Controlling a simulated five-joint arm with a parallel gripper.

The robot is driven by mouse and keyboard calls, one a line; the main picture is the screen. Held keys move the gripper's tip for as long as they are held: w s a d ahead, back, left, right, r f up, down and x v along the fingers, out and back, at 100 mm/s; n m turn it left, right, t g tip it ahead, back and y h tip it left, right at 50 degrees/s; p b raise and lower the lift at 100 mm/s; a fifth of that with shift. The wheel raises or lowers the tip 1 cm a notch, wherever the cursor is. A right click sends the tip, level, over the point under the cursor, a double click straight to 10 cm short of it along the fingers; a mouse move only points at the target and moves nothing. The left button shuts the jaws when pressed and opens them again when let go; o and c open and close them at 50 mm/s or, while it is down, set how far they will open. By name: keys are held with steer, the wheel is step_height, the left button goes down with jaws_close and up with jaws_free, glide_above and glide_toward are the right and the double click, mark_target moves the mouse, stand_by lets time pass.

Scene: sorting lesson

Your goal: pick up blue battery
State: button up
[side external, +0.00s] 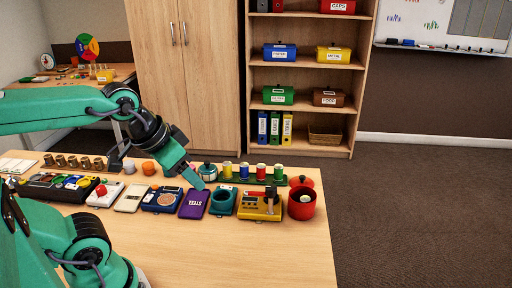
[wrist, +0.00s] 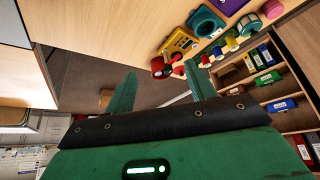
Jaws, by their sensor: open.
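My gripper (side external: 197,182) hangs above the row of items on the table in the side view, near the purple STEEL box (side external: 194,204). In the wrist view my gripper's two fingers (wrist: 162,88) are spread apart with nothing between them. A black tray (side external: 38,193) at the left of the table holds several small coloured pieces, some blue. They are too small to tell whether one is the blue battery. A blue cylinder (side external: 244,171) stands among coloured ones on a green rack. I cannot identify the blue battery in the wrist view.
Right of the STEEL box are a teal device (side external: 222,201), a yellow device (side external: 259,206) and a red pot (side external: 301,204). Left of it are a blue meter (side external: 162,199) and several pale items. The front of the wooden table (side external: 230,256) is clear. Shelves (side external: 310,97) stand behind.

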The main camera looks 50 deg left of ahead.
steer(key=g, duration=0.5)
glide_above(244, 164)
steer(key=shift+m, duration=0.3)
steer(key=f, duration=1.5)
steer(key=shift+s+d, duration=0.15)
steer(key=shift+s, duration=0.1)
steer(key=shift+w+a+f+g, duration=0.15)
steer(key=shift+a+f+g, duration=0.15)
steer(key=shift+f, duration=0.25)
steer(key=shift+w+f, duration=0.15)
steer(key=shift+f, duration=3.75)
